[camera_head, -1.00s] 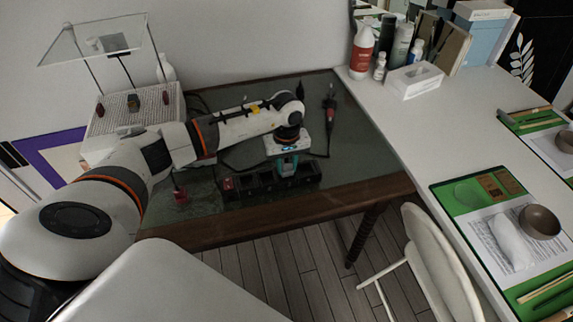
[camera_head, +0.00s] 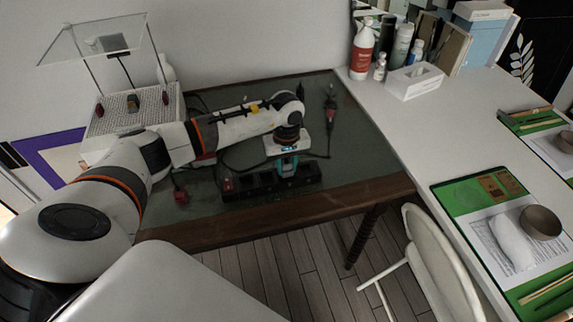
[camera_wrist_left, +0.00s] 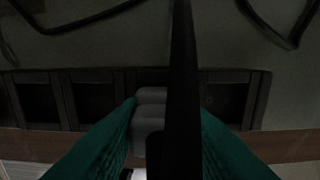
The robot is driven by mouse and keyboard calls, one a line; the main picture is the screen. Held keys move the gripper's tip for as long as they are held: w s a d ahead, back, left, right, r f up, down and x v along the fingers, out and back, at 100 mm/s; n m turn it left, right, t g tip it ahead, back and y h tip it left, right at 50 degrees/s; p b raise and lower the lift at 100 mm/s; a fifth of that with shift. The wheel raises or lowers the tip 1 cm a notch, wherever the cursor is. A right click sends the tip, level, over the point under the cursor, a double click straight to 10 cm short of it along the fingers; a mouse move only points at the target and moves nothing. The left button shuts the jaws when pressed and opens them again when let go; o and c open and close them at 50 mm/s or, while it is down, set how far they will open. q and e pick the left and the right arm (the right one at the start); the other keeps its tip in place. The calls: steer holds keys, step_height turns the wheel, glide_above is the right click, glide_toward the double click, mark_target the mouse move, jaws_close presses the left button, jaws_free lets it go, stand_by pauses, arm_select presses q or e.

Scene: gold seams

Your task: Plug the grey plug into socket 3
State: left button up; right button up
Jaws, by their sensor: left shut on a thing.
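The black socket strip (camera_head: 255,187) lies on the glass table top near its front edge, with a red switch at its left end. My left gripper (camera_head: 287,168) points down over the right half of the strip. In the left wrist view its teal fingers are shut on the grey plug (camera_wrist_left: 150,97), which is over the strip (camera_wrist_left: 65,78) between open sockets on either side. A dark bar hides part of the plug and strip. I cannot tell whether the plug is seated or just above, nor read socket numbers. My right gripper is not in view.
A red plug (camera_head: 181,196) lies left of the strip, and a red and black item (camera_head: 330,112) lies behind to the right. Dark cables run across the glass. A white perforated box (camera_head: 125,112) stands at the back left. A white table (camera_head: 410,125) adjoins on the right.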

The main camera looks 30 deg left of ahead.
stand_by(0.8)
arm_select(q)
steer(key=shift+f+b, duration=0.35)
steer(key=shift+b, duration=0.25)
